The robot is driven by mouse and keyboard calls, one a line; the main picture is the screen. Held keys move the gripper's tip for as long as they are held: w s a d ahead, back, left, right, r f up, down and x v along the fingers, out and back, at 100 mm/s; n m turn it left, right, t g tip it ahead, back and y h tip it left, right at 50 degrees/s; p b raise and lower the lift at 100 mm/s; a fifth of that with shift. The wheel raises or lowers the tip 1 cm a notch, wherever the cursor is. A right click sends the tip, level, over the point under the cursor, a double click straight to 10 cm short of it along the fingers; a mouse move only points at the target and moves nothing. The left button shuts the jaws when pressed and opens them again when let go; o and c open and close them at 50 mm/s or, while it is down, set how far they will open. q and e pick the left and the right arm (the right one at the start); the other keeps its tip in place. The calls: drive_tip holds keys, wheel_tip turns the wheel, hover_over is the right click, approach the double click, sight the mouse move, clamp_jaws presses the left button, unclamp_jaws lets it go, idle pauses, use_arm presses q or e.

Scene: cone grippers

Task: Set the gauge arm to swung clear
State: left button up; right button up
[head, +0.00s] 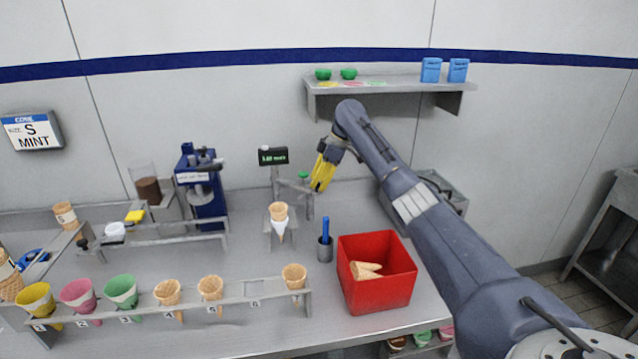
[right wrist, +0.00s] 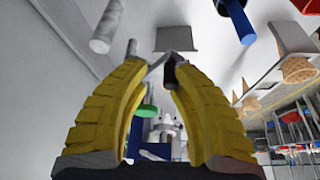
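The gauge has a dark display (head: 272,156) with green digits on a post at the back of the counter. Its grey gauge arm (head: 292,184) reaches from the post to the right, with a green knob (head: 303,175) near its right end. A cone (head: 278,211) in a white sleeve stands in a holder in front of it. My right gripper (head: 320,186) has yellow fingers and is just right of the green knob. In the right wrist view the fingers (right wrist: 152,62) are apart, and the green knob (right wrist: 148,108) shows between them, nearer the left finger. I cannot tell if they touch. My left gripper is not in view.
A wall shelf (head: 390,87) is above. A blue machine (head: 203,190) stands left, and a cone rack (head: 235,305) runs along the front.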

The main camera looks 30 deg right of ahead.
drive_tip(key=shift+o, duration=1.3)
drive_tip(key=shift+f, duration=0.1)
drive_tip(key=shift+d, duration=0.1)
drive_tip(key=shift+s+d, duration=0.1)
drive_tip(key=v, duration=1.2)
drive_tip(key=shift+c, duration=0.4)
